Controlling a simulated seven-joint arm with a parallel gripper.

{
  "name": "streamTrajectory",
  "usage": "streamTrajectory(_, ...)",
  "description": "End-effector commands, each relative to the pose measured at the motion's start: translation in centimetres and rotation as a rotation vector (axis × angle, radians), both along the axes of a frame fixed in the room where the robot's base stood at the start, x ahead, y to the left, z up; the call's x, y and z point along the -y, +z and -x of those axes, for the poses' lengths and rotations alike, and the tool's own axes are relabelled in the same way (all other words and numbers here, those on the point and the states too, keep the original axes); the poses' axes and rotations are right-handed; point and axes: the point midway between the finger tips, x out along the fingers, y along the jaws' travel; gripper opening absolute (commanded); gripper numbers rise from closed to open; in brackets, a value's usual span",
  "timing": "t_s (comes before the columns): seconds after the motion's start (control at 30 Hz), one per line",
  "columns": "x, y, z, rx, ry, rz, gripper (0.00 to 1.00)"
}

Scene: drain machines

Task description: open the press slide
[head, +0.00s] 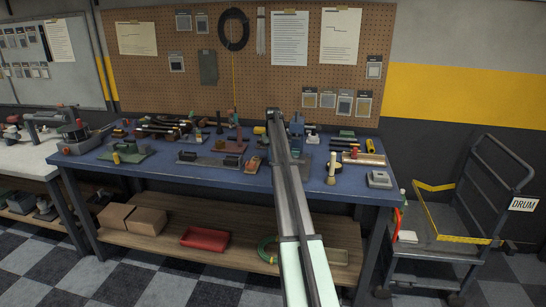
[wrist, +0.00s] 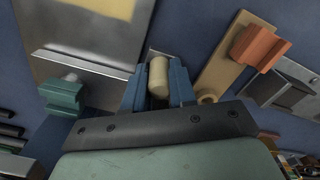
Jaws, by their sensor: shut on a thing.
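My gripper (wrist: 157,82) shows in the wrist view as two blue fingers beyond a dark bar with screws. The fingers are shut on a cream, rounded cylindrical handle (wrist: 158,76) that stands between them. The handle's lower part and whatever it is fixed to are hidden by the fingers and the bar, so I cannot tell how far the press slide is out. In the head view my arm reaches across the blue workbench (head: 353,186) and hides the handle; I cannot make out the fingers there.
Beside the gripper in the wrist view are a grey metal plate (wrist: 97,42), a green block (wrist: 62,96) and a tan bar (wrist: 222,62) with an orange block (wrist: 258,47). Many small fixtures crowd the bench. A cart (head: 440,238) stands at the right.

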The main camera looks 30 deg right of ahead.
Motion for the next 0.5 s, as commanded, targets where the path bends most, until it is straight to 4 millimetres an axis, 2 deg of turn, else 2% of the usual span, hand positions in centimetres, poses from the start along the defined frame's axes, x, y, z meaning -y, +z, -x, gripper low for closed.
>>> streamTrajectory(0.27, -0.4, 0.0, 0.3, 0.0, 0.001, -0.001, 0.0)
streamTrajectory(0.5, -3.6, 0.0, 3.6, 0.001, 0.002, -0.001, 0.0)
